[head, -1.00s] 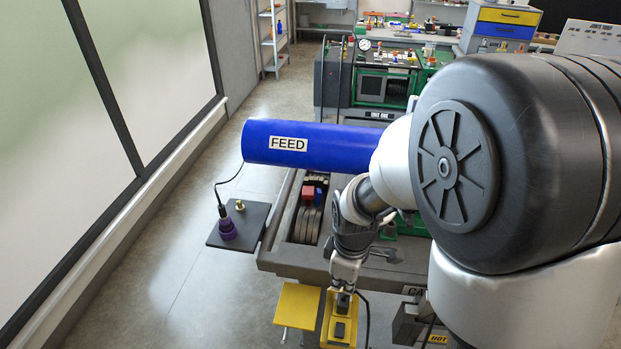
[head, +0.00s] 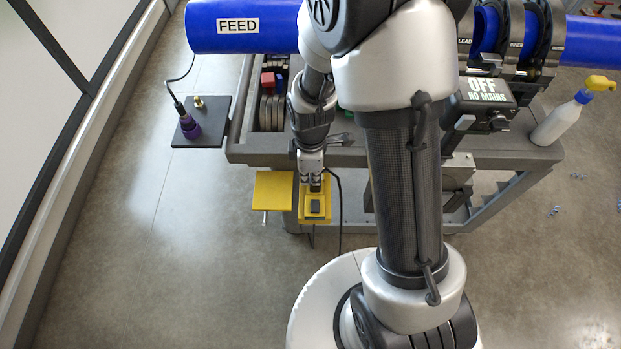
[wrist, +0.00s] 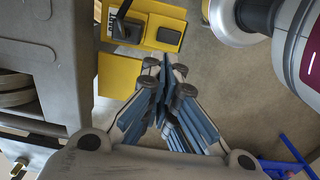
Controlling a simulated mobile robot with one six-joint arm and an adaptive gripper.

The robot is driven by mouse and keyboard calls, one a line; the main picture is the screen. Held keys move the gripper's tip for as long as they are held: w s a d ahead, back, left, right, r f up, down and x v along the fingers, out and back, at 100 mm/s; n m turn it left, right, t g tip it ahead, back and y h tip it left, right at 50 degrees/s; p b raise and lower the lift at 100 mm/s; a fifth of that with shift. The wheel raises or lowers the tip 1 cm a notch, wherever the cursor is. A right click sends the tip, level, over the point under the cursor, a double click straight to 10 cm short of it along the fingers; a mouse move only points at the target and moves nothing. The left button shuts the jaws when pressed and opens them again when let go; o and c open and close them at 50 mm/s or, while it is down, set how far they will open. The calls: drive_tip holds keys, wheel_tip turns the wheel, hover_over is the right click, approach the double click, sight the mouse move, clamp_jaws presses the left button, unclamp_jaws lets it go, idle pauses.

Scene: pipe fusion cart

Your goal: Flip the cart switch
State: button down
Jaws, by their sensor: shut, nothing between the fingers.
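The cart switch looks like a black rocker (head: 314,207) on a yellow box (head: 305,218) at the cart's front edge. In the wrist view the black rocker (wrist: 127,31) and yellow box (wrist: 163,20) are at the top, just beyond my fingertips. My gripper (head: 312,186) points down by the back part of the box in the head view. In the wrist view my gripper (wrist: 168,66) has its blue-grey fingers closed together with nothing between them. I cannot tell whether the fingertips touch the box or the rocker.
A yellow flap (head: 273,190) sits left of the box. A blue FEED pipe (head: 240,27) lies above the grey cart (head: 530,155). A display (head: 486,91) reads OFF, NO MAINS. A spray bottle (head: 560,120) stands at the right. Floor in front is open.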

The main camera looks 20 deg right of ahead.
sight(311, 202)
wheel_tip(311, 202, down, 11)
drive_tip(key=b, duration=0.4)
drive_tip(key=shift+f, duration=0.15)
drive_tip(key=shift+w, duration=0.1)
drive_tip(key=shift+w+d+f+g+p, duration=0.1)
drive_tip(key=shift+w+f+g+p, duration=0.05)
drive_tip(key=shift+f+g+p, duration=0.25)
drive_tip(key=shift+s+r, duration=0.1)
drive_tip(key=shift+s, duration=0.1)
drive_tip(key=shift+s+a+r, duration=0.2)
drive_tip(key=shift+s+a, duration=0.05)
drive_tip(key=shift+s, duration=0.35)
drive_tip(key=shift+r, duration=0.1)
